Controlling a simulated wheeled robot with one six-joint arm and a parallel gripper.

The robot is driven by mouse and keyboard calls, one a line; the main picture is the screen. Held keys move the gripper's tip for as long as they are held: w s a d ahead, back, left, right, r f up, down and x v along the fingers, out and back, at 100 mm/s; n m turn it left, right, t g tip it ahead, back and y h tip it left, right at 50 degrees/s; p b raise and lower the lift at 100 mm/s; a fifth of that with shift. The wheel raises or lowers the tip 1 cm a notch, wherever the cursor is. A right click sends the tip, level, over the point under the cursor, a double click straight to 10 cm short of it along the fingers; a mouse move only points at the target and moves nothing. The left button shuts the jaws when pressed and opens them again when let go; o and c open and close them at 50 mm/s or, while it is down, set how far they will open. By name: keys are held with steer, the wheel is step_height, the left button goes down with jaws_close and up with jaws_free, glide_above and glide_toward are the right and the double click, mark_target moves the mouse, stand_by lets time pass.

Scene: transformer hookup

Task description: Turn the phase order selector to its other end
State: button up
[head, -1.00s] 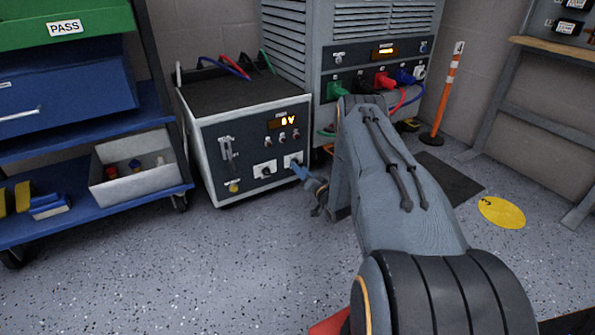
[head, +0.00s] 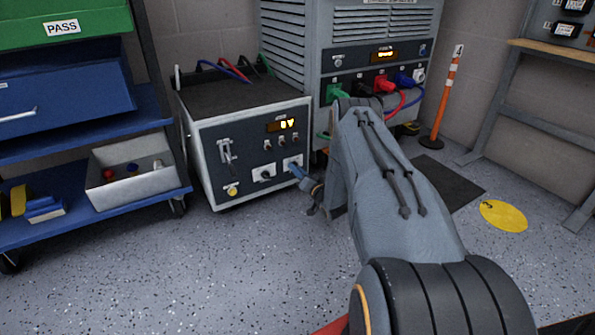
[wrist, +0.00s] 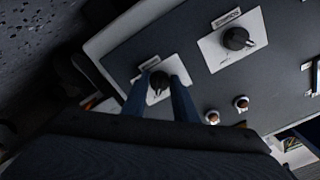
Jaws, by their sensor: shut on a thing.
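The test unit (head: 215,165) is a white-edged box with a dark front panel and a lit display. Two black selector knobs on white plates sit low on its panel. My gripper (head: 296,166) is at the right-hand knob, its blue fingers closed on it. In the wrist view the fingers (wrist: 160,90) stand on both sides of this black knob (wrist: 158,80), on its white plate. The other knob (wrist: 237,38) is free, with its plate and label in plain view. The labels are too small to read, so I cannot tell by text which is the phase order selector.
Small toggle switches (wrist: 240,103) sit close to the gripped knob. A grey cabinet (head: 370,60) with coloured plugs and cables stands behind my arm. A blue cart (head: 70,225) with a white bin (head: 140,190) is at the left. The floor in front is clear.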

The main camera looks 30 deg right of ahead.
steer(key=shift+n, duration=0.3)
steer(key=shift+d+f+n+p, duration=0.15)
steer(key=shift+n+p, duration=1.35)
steer(key=shift+n, duration=2.3)
steer(key=shift+d+r+n+p, duration=0.1)
steer(key=shift+n+p, duration=1.4)
steer(key=shift+n, duration=2.3)
steer(key=o, duration=1)
